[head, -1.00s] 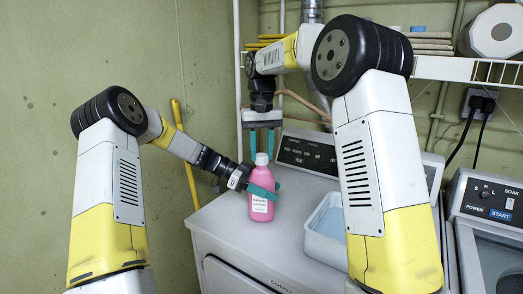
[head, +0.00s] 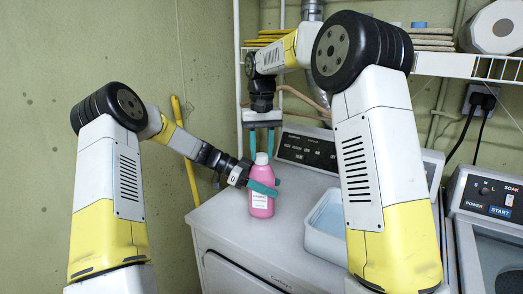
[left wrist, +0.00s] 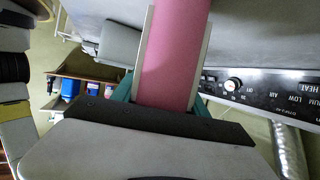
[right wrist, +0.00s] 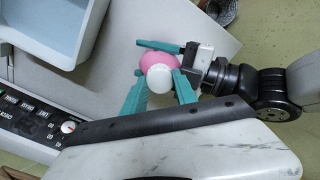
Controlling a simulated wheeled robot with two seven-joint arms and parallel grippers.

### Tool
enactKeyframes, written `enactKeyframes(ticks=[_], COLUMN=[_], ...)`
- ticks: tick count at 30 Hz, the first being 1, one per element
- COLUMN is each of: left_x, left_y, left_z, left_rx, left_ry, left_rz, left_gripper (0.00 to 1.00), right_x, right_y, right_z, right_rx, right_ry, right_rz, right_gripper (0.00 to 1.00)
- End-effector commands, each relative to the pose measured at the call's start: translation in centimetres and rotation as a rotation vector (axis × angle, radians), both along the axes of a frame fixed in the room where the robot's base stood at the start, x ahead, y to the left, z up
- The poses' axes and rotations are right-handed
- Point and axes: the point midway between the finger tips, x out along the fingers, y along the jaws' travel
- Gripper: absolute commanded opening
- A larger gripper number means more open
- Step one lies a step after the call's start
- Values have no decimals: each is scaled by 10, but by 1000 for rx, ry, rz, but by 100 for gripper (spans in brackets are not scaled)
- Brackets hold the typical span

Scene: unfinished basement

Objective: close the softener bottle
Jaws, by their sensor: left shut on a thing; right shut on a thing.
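The pink softener bottle (head: 261,186) with a white label stands upright on top of the white machine (head: 221,216). My left gripper (head: 262,188) is shut around the bottle's body from the left side. The bottle (left wrist: 174,55) also fills the space between the fingers in the left wrist view. A white cap (right wrist: 159,79) sits at the top of the bottle. My right gripper (head: 262,152) points straight down from above, shut on the cap with one finger on each side. I cannot tell whether the cap is screwed down.
A pale tub (head: 326,226) with blue inside stands to the right of the bottle. A control panel (head: 306,150) rises behind it. A wire shelf (head: 440,66) hangs above right, and a second machine (head: 488,215) stands at far right.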

Motion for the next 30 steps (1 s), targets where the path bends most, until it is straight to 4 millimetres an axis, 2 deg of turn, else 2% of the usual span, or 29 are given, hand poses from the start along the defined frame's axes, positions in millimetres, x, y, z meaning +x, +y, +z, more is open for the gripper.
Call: enactKeyframes(ticks=[5,30], left_x=[0,0], left_y=[0,0], left_z=[0,0], left_rx=[0,0], left_ry=[0,0], left_rz=[1,0], left_gripper=[0,0], right_x=[0,1], right_y=[1,2], right_z=[0,0], right_rx=[-1,-1], right_ry=[-1,-3], right_rz=[-226,-2280], right_gripper=[0,0])
